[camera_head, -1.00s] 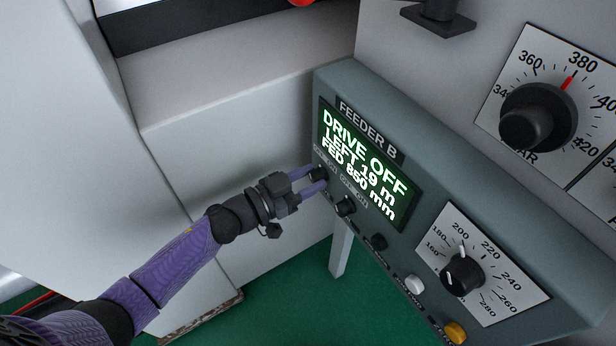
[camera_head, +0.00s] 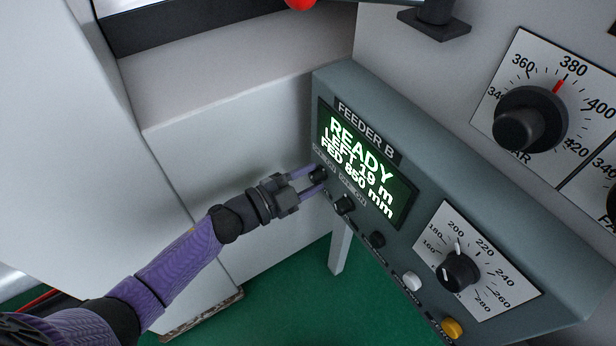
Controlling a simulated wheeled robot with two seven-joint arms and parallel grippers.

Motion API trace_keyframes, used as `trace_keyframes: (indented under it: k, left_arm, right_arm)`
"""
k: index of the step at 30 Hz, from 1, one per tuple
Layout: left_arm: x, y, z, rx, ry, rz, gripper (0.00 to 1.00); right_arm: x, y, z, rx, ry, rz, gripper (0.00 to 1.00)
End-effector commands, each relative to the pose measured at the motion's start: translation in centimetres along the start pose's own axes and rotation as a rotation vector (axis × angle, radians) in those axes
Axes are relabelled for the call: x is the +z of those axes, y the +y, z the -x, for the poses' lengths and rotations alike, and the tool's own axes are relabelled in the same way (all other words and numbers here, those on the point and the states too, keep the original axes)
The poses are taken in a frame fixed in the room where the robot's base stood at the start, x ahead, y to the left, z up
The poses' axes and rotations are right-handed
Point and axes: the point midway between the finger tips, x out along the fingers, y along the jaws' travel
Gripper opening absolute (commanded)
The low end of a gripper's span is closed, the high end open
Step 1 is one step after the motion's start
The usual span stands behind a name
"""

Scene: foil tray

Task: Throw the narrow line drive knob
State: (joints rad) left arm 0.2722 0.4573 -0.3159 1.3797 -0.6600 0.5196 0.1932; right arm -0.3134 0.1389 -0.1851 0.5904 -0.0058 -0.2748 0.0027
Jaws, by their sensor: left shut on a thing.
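The FEEDER B panel (camera_head: 450,220) is a grey-green sloped box. Its screen (camera_head: 368,165) reads READY, with LEFT 19 m and FED 850 mm below. My left gripper (camera_head: 317,180) is at the leftmost small black knob (camera_head: 319,174), below the screen's left end. Its two purple fingers are shut on that knob, one above and one below it. The fingers partly hide the knob and its label is too small to read. A second small black knob (camera_head: 344,205) sits just right of it, untouched. My right gripper is not in view.
Further along the panel are a black button (camera_head: 377,240), a white button (camera_head: 412,281), a yellow button (camera_head: 452,328) and a dial (camera_head: 460,272). A larger dial (camera_head: 530,118) is on the wall at upper right. Open green floor (camera_head: 290,305) lies below.

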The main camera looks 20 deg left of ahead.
Motion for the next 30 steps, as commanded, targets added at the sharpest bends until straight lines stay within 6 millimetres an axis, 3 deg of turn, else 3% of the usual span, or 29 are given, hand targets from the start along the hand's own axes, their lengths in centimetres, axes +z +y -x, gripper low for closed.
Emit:
trace_keyframes:
  k: [12, 28, 29, 30]
  left_arm:
    - [0.06, 0.12, 0.03, 0.001, -0.002, -0.16, 0.0]
    - [0.05, 0.14, 0.03, 0.002, -0.001, -0.182, 0.0]
    - [0.05, 0.14, 0.03, 0.002, -0.001, -0.182, 0.47]
    - [0.05, 0.13, 0.03, 0.002, -0.001, -0.182, 0.55]
  right_arm:
    - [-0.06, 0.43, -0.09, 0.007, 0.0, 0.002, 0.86]
    - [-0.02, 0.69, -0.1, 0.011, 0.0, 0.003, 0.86]
    - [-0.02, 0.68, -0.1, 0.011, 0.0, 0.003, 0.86]
    - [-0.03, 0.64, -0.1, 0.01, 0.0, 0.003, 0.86]
